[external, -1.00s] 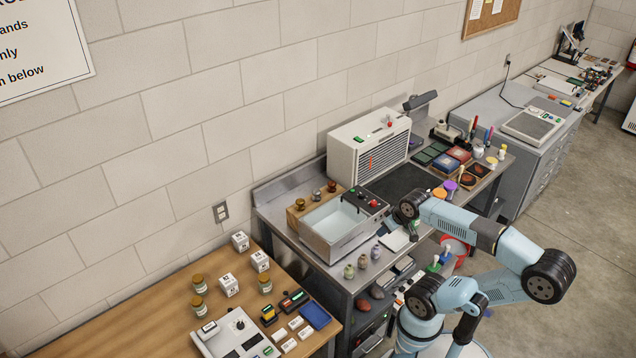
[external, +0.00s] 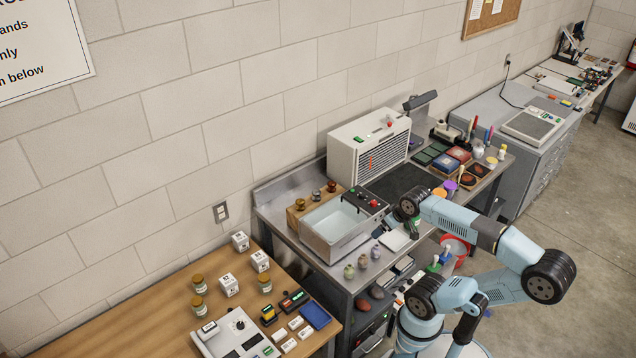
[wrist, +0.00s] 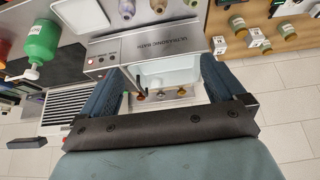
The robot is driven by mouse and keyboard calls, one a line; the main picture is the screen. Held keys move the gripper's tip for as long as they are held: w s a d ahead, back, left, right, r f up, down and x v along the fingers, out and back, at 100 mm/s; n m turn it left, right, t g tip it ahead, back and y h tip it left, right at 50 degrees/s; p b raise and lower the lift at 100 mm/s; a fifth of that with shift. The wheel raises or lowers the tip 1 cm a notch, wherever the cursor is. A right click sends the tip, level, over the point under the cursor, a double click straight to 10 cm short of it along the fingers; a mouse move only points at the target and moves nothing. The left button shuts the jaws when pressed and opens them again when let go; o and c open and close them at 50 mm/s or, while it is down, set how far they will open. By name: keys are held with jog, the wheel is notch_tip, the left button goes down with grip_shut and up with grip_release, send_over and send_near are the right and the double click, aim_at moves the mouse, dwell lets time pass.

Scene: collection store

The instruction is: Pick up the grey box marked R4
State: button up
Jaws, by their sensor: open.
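I cannot make out R4 on any box. Several small pale, labelled boxes (external: 240,241) stand on the wooden table at the lower left in the external view; their marks are too small to read. A similar small box (wrist: 219,45) shows at the upper right of the wrist view, beyond the right finger. My gripper (wrist: 162,68) is open and empty, with its two blue fingers wide apart over the ultrasonic bath. In the external view my arm's end is by the bath's right side; the fingers are not clear there.
The ultrasonic bath (external: 345,225) stands on a metal bench with small bottles (external: 362,261) along its front. A louvred white unit (external: 367,145) stands behind it. Jars (external: 199,284) stand among the pale boxes. A green bottle (wrist: 42,40) is at left in the wrist view.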

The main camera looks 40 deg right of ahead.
notch_tip(320, 180, up, 4)
jog(key=w+a+r+n+t+y, duration=0.2)
jog(key=w+a+r+t+y, duration=0.15)
jog(key=w+a, duration=0.65)
jog(key=w+a+r+n+t+y, duration=0.1)
jog(key=w+a+r+t+y, duration=0.3)
jog(key=w+a, duration=0.6)
jog(key=m+h, duration=0.3)
jog(key=h, duration=0.5)
send_over(260, 257)
jog(key=s, duration=1.1)
notch_tip(260, 257, down, 40)
jog(key=shift+g+y, duration=0.25)
jog(key=shift+g, duration=0.2)
jog(key=x, duration=1.3)
jog(key=shift+w+f, duration=0.2)
jog(key=shift+f, duration=0.1)
